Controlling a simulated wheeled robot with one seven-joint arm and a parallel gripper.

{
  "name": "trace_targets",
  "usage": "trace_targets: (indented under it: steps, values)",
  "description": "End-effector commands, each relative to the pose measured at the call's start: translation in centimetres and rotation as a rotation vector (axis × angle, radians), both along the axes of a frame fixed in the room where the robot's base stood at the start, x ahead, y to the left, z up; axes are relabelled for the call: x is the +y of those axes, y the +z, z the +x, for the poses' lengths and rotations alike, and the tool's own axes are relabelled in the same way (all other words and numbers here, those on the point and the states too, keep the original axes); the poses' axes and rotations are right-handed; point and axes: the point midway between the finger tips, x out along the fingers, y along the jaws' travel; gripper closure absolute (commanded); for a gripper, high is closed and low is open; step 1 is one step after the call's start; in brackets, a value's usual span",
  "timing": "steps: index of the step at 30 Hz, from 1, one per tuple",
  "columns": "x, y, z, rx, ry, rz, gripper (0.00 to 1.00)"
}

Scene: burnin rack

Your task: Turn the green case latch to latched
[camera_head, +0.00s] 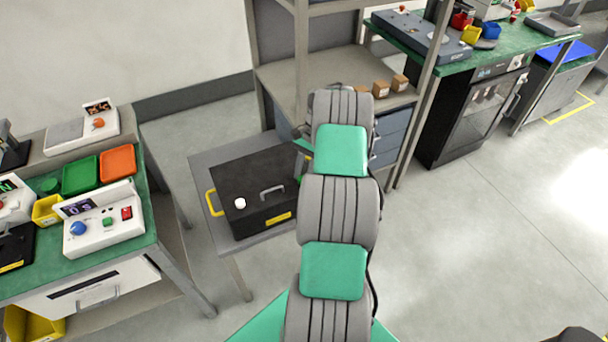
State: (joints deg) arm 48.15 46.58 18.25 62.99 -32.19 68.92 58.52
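A black case (245,175) lies closed on a grey table left of my arm. A small green piece (303,147) shows at the case's far right, against my arm. I cannot tell whether it is the green latch or part of my arm. My arm covers the right end of the case. My gripper is hidden behind my arm, so its fingers and any contact do not show.
A green-topped bench (135,225) with devices and trays stands at left. A shelf rack (300,75) with small boxes rises behind. Open floor (480,240) lies at right.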

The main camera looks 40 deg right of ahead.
Motion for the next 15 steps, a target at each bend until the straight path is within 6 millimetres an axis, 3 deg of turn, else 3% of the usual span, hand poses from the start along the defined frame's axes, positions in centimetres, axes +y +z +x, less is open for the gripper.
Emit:
trace_targets:
  steps: [15]
  values:
    - [0.04,-0.09,0.28,-0.001,0.281,-0.002,1.00]
